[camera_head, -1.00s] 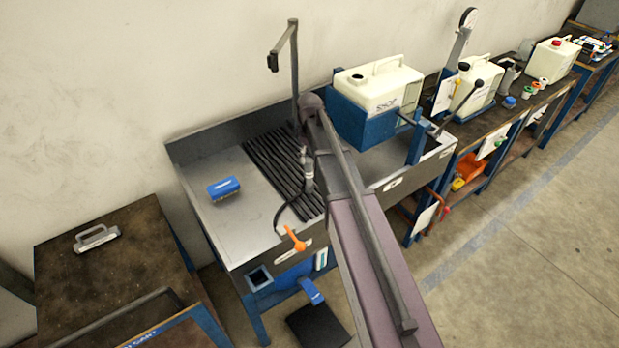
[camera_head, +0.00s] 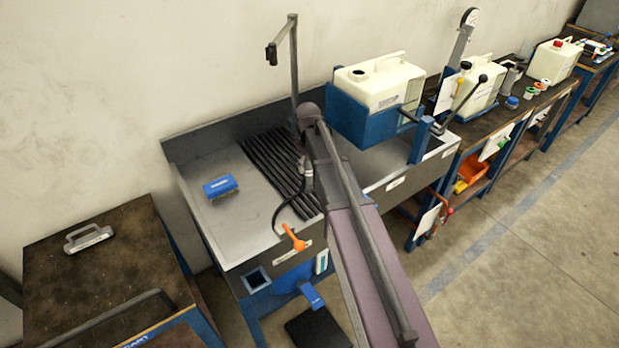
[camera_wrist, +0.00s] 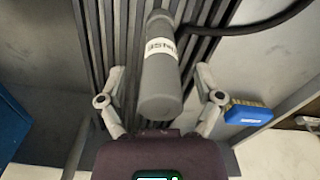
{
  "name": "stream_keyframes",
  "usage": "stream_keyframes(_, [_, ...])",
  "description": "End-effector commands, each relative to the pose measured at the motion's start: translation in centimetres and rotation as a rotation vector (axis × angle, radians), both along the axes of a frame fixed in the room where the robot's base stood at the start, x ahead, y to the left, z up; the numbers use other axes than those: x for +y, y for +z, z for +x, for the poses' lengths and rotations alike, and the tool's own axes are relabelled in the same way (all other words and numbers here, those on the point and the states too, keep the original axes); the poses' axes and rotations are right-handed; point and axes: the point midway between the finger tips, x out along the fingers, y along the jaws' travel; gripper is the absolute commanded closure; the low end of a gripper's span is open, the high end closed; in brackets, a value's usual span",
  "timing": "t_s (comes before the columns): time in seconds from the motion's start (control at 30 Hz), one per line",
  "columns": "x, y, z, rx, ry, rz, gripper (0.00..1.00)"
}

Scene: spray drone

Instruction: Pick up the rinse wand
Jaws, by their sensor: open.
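The rinse wand (camera_wrist: 160,75) is a dark grey cylinder with a white label. In the wrist view it lies over the black slatted rack (camera_wrist: 100,35), its blunt end toward me. My gripper (camera_wrist: 160,72) is open, with one finger on each side of the wand in the picture. Gaps show on both sides, and I cannot tell the height between fingers and wand. In the head view only a small part of the wand (camera_head: 308,178) shows beside my arm, which hides the rest and my gripper. A black hose (camera_head: 275,213) curves by the wand.
A blue brush (camera_head: 221,187) lies on the steel sink bench (camera_head: 240,235), left of the rack. An orange handle (camera_head: 293,238) is at its front edge. A white jug (camera_head: 378,82) sits in a blue holder to the right. A worn cart (camera_head: 105,270) stands at left.

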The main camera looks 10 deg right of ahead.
Motion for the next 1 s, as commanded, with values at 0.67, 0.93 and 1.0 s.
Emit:
stream_keyframes(0.67, [0.01,0.04,0.0,0.0,0.0,0.0,0.69])
stream_keyframes(0.93, [0.0,0.04,0.0,0.0,0.0,0.0,1.0])
stream_keyframes(1.0, [0.0,0.03,0.0,0.0,0.0,0.0,1.0])
